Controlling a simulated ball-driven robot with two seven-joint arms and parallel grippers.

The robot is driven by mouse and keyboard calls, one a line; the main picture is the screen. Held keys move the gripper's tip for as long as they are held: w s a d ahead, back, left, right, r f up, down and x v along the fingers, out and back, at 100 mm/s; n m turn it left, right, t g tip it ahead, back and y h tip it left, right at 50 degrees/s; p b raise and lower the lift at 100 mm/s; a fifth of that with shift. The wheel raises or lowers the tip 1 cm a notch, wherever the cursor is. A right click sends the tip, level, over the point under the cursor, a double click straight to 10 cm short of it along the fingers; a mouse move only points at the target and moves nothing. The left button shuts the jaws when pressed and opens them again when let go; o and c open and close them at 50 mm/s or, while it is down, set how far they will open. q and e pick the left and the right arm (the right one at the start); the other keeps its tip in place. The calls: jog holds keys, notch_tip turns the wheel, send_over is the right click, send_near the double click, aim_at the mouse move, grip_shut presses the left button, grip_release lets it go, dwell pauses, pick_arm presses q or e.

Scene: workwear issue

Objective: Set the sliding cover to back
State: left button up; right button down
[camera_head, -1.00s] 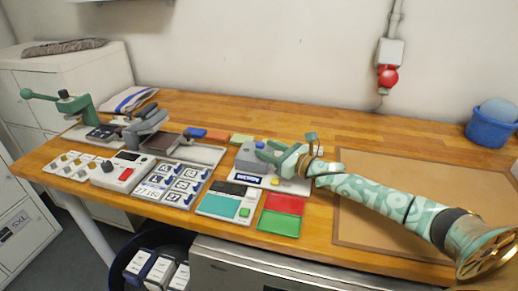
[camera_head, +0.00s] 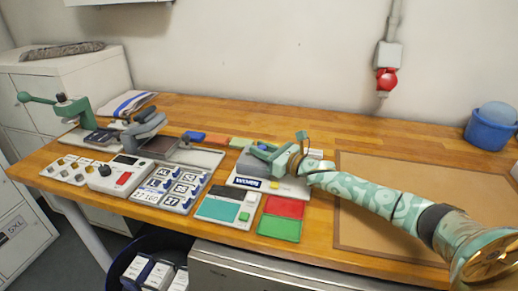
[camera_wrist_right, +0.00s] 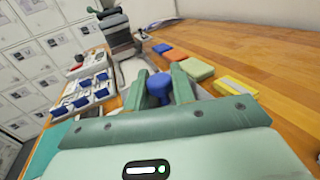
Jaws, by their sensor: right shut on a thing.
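A grey sliding cover (camera_head: 247,166) sits on a pale unit with a blue "WOMEN" label, near the middle of the bench in the head view. My right gripper (camera_head: 262,152) is over this unit, its arm coming in from the right. In the right wrist view, its green fingers (camera_wrist_right: 166,88) are shut on a blue knob (camera_wrist_right: 159,86), one on each side of it. The fingers hide much of the cover and its track, so its exact position is hard to tell. My left gripper is not in view.
Left of the unit are a keypad panel (camera_head: 172,190), a switch box (camera_head: 120,174) and a green-levered press (camera_head: 73,110). Red (camera_head: 284,206) and green (camera_head: 279,228) plates lie in front. Colored blocks (camera_head: 216,137) lie behind. A brown mat (camera_head: 400,190) lies under my right arm.

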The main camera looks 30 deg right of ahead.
jog(key=s+d, duration=0.2)
jog(key=s+d+p, duration=0.1)
jog(key=s+d, duration=0.1)
jog(key=s, duration=0.1)
jog(key=s+d+p, duration=0.1)
jog(key=s+d, duration=0.2)
jog(key=shift+s, duration=0.2)
jog(key=shift+f, duration=0.1)
jog(key=c, duration=1.6)
grip_release()
jog(key=shift+d, duration=0.1)
jog(key=o, duration=0.4)
jog(key=shift+c, duration=0.2)
jog(key=shift+s+d, duration=0.15)
jog(key=shift+s, duration=0.1)
jog(key=p+v, duration=0.3)
jog(key=v, duration=1.3)
jog(key=shift+s, duration=0.1)
